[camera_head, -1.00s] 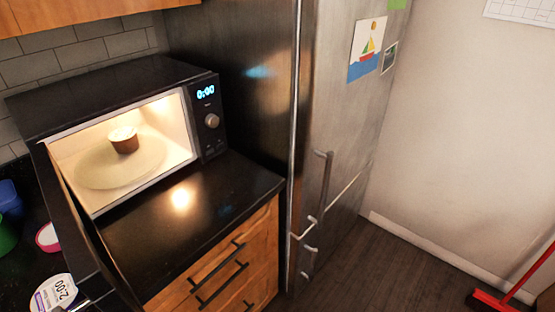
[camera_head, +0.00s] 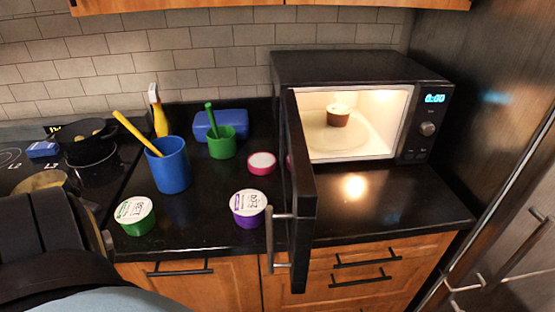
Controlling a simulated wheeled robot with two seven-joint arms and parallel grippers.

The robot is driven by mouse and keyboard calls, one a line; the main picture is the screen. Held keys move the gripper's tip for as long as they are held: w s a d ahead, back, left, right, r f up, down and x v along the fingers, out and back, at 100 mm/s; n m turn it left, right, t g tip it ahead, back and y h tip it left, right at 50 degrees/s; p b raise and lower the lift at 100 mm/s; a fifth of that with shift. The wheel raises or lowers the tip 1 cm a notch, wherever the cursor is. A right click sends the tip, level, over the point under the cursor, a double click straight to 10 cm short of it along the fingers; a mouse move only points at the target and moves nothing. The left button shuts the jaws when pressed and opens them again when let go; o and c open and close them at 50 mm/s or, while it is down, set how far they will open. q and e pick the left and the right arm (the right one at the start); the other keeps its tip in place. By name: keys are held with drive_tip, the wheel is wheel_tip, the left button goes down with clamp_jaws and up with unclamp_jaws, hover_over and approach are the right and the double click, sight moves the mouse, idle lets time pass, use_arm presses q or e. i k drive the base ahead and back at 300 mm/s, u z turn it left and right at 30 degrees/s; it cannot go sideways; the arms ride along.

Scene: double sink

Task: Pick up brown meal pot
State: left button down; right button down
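The brown meal pot (camera_head: 338,117) has a brown cup and a pale lid. It stands upright on the pale round turntable (camera_head: 322,138) inside the lit microwave (camera_head: 346,66). The microwave door (camera_head: 300,200) is swung wide open toward me, left of the cavity. A dark link and a grey-blue part, which look like my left arm, fill the bottom left corner. I see no gripper fingertips clearly in this view, and no gripper is at the pot.
The counter holds a green-labelled pot (camera_head: 135,217), a purple-labelled pot (camera_head: 248,210), a pink pot (camera_head: 262,163), a blue cup (camera_head: 169,168), a green cup (camera_head: 222,144) and a blue box (camera_head: 220,121). Bare counter (camera_head: 400,205) lies before the microwave. The fridge (camera_head: 500,130) stands right.

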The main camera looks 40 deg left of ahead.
sight(336, 119)
drive_tip(key=k, duration=0.3)
drive_tip(key=u, duration=1.2)
drive_tip(key=i, duration=0.45)
drive_tip(key=z, duration=0.05)
drive_tip(key=k, duration=0.4)
